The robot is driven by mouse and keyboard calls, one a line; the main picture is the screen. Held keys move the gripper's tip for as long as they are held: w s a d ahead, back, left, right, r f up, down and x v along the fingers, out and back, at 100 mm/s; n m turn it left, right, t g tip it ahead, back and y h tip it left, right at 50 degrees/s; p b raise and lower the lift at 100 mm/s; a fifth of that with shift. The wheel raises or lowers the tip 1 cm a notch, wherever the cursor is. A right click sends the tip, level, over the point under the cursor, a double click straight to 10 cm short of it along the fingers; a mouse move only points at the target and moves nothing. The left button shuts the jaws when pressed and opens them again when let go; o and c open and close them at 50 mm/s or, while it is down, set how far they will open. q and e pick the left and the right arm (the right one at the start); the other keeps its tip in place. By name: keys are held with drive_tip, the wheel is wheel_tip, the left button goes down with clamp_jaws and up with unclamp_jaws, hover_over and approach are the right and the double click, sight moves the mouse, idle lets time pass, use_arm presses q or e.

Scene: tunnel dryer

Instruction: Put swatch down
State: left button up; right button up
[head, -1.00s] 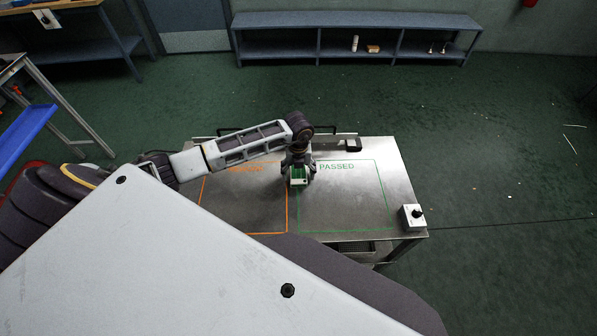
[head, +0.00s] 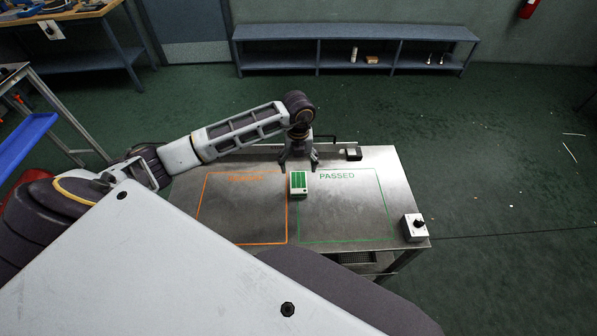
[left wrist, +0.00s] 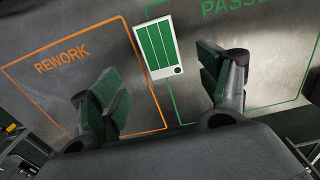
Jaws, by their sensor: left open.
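The swatch (head: 298,186) is a small green striped card with a white border. It lies flat on the metal table (head: 405,190). It also shows in the left wrist view (left wrist: 156,46), lying across the left line of the green PASSED outline (left wrist: 215,112), close to the orange REWORK outline (left wrist: 140,62). My left gripper (head: 299,166) is open and empty, just beyond the swatch in the head view. In the left wrist view its fingers (left wrist: 160,78) are spread wide, with the swatch between and ahead of them, apart from both. My right gripper is not in view.
A white box with a black knob (head: 414,227) stands at the table's right corner. A blue shelf unit (head: 350,32) stands against the back wall. Most of the tabletop is bare.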

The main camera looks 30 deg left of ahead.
use_arm(q)
drive_tip(key=shift+r, duration=1.15)
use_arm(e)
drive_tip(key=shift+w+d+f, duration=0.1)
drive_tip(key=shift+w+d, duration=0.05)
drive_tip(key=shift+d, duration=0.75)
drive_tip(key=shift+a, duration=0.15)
use_arm(q)
drive_tip(key=shift+d, duration=0.1)
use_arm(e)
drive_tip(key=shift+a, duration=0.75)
